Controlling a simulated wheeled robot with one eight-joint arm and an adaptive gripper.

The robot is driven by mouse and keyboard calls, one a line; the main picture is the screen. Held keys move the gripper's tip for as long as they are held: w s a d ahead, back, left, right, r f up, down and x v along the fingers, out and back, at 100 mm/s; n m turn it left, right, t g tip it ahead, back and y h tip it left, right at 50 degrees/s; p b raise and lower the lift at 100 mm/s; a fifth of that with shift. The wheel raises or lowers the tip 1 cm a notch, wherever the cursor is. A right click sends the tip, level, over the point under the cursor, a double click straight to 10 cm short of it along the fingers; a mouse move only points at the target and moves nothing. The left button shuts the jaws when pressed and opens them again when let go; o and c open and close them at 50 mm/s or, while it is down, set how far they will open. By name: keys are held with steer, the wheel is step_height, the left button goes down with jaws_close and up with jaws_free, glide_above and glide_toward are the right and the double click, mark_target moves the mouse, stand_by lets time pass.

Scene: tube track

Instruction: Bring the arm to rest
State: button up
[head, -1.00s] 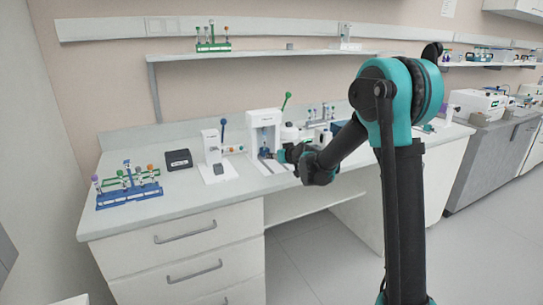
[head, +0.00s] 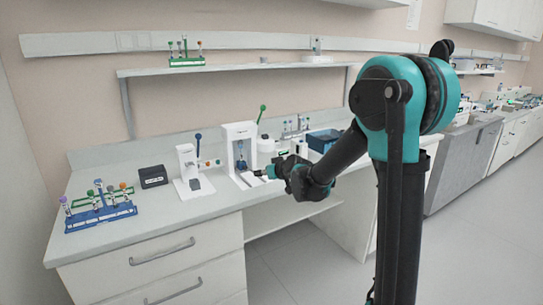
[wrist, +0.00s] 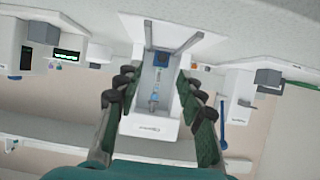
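My gripper (head: 264,173) is at the end of my bent arm, just in front of a white open-fronted device (head: 231,134) on the bench. In the wrist view my gripper (wrist: 161,112) is open, with its fingers wide apart and nothing held between them. Through the gap I see the same white device (wrist: 150,128), upside down in this view. A small tube with a blue part (wrist: 155,95) stands inside it, with a blue block (wrist: 161,58) at its base. The fingers look apart from the device, though the exact distance is hard to tell.
Left of the device are a smaller white stand with a blue lever (head: 188,165), a black box (head: 153,176) and a blue rack with several tubes (head: 100,214). A dark blue box (head: 322,140) is behind my arm. A wall shelf (head: 225,69) is above; floor is free in front.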

steer(key=s+d+f+m+g+h, duration=0.2)
steer(key=s+d+f, duration=0.3)
steer(key=s+d, duration=0.4)
steer(key=s+d+f+m+g+h, duration=0.2)
steer(key=s+d+f, duration=0.3)
steer(key=s+d, duration=0.4)
steer(key=s+d+f+m+g+h, duration=0.2)
steer(key=s+d+f, duration=0.3)
steer(key=s, duration=1.3)
steer(key=d+h, duration=0.1)
steer(key=d, duration=0.3)
steer(key=shift+s+m+g, duration=0.25)
steer(key=shift+m+g, duration=0.05)
steer(key=shift+a, duration=0.1)
